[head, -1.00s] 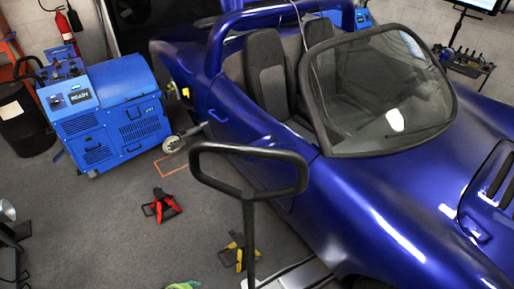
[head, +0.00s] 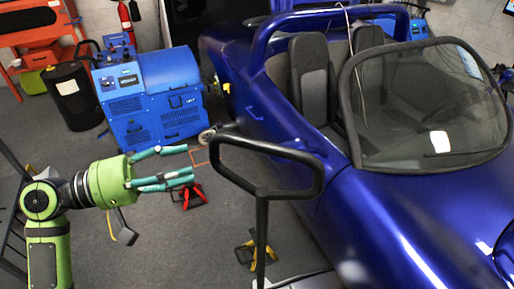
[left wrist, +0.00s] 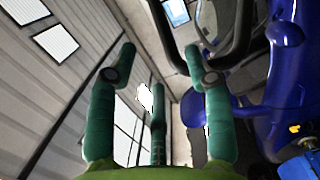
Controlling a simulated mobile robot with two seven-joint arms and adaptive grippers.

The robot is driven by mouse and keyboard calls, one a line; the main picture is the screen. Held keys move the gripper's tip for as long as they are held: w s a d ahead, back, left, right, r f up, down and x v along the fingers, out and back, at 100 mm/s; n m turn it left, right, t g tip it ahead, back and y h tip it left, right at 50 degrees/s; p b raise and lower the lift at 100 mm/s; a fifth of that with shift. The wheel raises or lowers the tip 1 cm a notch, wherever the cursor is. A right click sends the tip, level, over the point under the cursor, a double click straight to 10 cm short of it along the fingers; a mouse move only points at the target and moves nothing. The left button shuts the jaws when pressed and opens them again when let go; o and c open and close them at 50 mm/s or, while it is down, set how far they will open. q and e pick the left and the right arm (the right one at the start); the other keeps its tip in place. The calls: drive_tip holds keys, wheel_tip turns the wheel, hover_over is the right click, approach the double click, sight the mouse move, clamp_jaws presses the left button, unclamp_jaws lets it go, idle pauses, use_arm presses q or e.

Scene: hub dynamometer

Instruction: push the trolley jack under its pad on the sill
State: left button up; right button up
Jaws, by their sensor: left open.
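The trolley jack shows by its black loop handle (head: 264,192) and upright shaft, left of the blue car (head: 395,215). Part of its pale body (head: 300,281) shows at the bottom edge; the rest is cut off. The sill and its pad cannot be made out. My left gripper (head: 190,162) is open and empty, left of the handle loop and apart from it in the picture, its teal fingers pointing right. In the left wrist view its spread fingers (left wrist: 160,75) hold nothing; a dark curved bar (left wrist: 235,45), probably the handle, lies beyond them. My right gripper is not in view.
A red stand (head: 188,195) and a yellow stand (head: 247,252) are on the grey floor near the car. A blue machine (head: 150,100) and a black bin (head: 75,95) stand at the back left.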

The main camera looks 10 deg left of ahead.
sight(255, 150)
use_arm(q)
drive_tip(key=p+x, duration=0.2)
drive_tip(key=x, duration=1.2)
drive_tip(key=shift+w+d+r+p, duration=0.1)
drive_tip(key=shift+w+d+p, duration=0.05)
drive_tip(key=shift+d+p, duration=0.2)
drive_tip(key=shift+w+d, duration=0.25)
drive_tip(key=shift+d, duration=0.2)
